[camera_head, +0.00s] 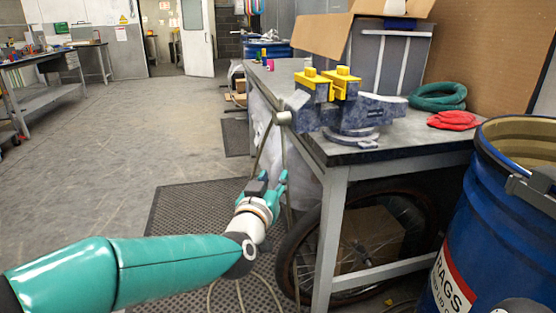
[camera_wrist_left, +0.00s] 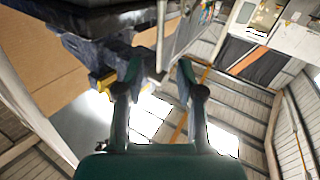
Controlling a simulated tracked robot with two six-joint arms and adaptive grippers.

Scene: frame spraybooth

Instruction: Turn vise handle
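The blue-grey vise (camera_head: 347,115) with yellow jaw covers sits on the near end of the workbench. Its screw end (camera_head: 283,118) sticks out left over the bench edge, and a thin grey handle rod (camera_head: 287,155) hangs down from it. My left gripper (camera_head: 272,183) is below the screw end, close to the lower part of the rod. In the left wrist view, my left gripper (camera_wrist_left: 160,68) is open with a gap between its fingertips. The rod (camera_wrist_left: 161,35) shows there near the left fingertip; contact cannot be told. The vise (camera_wrist_left: 112,52) is left of it. My right gripper is out of view.
The workbench (camera_head: 318,150) holds a cardboard-topped bin, green coiled hose (camera_head: 438,97) and red cloth (camera_head: 453,120). A bicycle wheel (camera_head: 290,262) leans below it. A blue rags drum (camera_head: 487,220) stands at right. The floor at left is clear.

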